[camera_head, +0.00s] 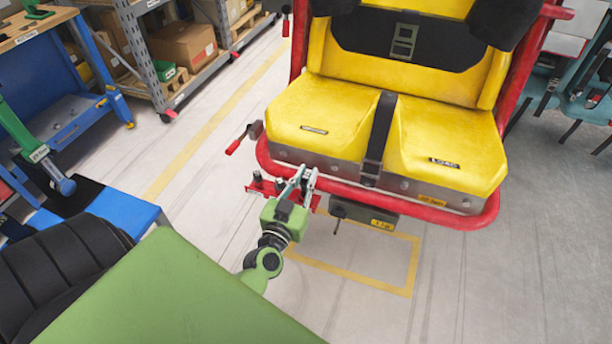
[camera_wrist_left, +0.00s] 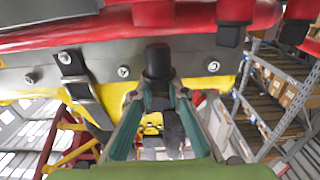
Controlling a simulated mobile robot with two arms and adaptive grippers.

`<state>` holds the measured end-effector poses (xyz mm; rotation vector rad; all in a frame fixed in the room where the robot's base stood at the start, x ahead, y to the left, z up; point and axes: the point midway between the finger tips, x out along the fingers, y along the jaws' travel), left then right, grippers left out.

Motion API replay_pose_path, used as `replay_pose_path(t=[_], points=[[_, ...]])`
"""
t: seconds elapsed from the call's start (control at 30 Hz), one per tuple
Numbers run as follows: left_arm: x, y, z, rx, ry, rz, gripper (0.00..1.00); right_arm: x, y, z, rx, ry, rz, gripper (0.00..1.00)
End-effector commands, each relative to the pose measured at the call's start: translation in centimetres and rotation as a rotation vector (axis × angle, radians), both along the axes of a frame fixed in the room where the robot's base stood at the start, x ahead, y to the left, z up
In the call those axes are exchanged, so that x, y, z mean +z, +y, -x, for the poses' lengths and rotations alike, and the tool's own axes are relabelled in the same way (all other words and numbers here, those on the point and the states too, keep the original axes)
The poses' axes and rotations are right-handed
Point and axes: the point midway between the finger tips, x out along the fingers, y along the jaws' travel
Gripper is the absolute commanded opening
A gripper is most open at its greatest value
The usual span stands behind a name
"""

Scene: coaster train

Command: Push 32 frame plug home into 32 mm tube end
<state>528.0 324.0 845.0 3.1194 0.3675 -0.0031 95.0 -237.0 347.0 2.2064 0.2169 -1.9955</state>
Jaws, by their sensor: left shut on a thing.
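My left gripper (camera_head: 302,180) is low in front of the yellow seat, at the left end of its front edge. In the left wrist view, its two fingers (camera_wrist_left: 158,92) are shut on a black cylindrical plug (camera_wrist_left: 158,62). The plug points toward the red tube frame, where a short red stub (camera_wrist_left: 153,13) hangs directly ahead of it. A grey strip shows between plug and stub, so they look apart. The inside of the stub is not visible. My right gripper is not in view.
A small red bracket (camera_head: 268,196) with black knobs is beside my left gripper. The red seat frame (camera_head: 488,218) curves around the yellow seat (camera_head: 445,150). Another red stub with a dark end (camera_wrist_left: 235,14) is to the right. Blue workbench (camera_head: 70,125) stands left; open floor lies between.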

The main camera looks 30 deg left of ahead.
Motion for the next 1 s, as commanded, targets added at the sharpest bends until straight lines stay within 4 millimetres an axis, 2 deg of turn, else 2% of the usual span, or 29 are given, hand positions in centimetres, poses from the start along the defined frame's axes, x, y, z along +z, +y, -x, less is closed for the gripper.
replay_pose_path(t=[0.7, 1.0], points=[[-1.7, 0.0, 0.0, 0.000, 0.000, -0.001, 0.00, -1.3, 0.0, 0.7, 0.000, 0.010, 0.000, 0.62], [-1.7, 0.0, 0.0, 0.000, -0.001, -0.001, 0.00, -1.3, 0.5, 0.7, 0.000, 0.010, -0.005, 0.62]])
